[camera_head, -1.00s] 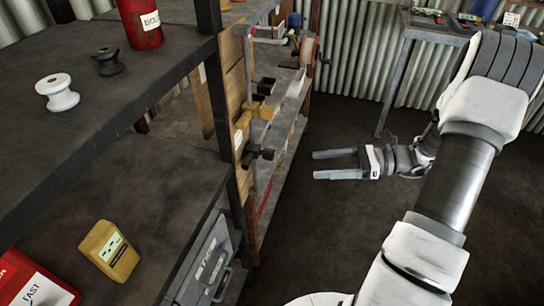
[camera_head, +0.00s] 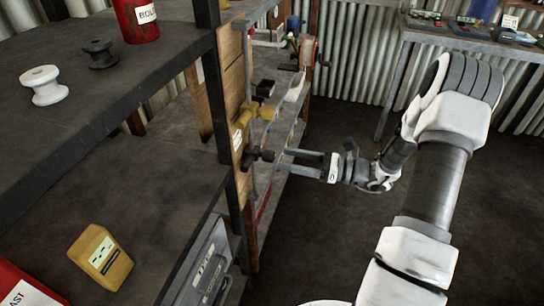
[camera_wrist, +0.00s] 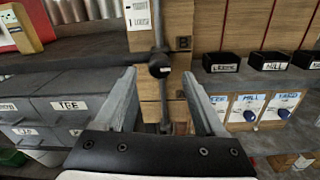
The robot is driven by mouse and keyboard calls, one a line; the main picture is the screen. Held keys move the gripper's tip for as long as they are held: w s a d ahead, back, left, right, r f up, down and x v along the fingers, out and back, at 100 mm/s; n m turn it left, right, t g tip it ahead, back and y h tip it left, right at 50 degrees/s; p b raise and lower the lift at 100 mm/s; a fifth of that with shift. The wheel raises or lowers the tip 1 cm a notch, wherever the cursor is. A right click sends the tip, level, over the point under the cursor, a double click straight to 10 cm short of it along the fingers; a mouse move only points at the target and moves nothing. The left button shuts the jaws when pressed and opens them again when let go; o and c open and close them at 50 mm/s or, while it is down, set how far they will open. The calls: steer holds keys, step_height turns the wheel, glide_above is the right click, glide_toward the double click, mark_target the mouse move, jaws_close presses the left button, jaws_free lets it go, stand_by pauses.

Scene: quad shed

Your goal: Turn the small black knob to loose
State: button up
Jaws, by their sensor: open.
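The small black knob (camera_head: 267,156) sticks out from the wooden post at the front of the shelving, below a yellow fitting (camera_head: 259,112). In the wrist view the knob (camera_wrist: 160,67) is a dark round end on a thin vertical rod, centred between the fingertips in the picture. My gripper (camera_head: 281,159) is open and empty, its fingers pointing at the knob just to its right. In the wrist view my gripper (camera_wrist: 159,78) shows both fingers apart, with no visible contact. A white label (camera_wrist: 141,18) with small print sits above the knob; I cannot read its wording surely.
Grey drawers (camera_wrist: 60,108) stand left of the knob in the wrist view. Blue dials (camera_wrist: 250,115) and black labelled boxes (camera_wrist: 270,61) are to the right. The floor (camera_head: 330,230) beside the shelving is clear.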

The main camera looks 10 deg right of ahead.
mark_target(272, 156)
steer(key=x, duration=0.5)
steer(key=shift+w+a, duration=0.15)
jaws_close()
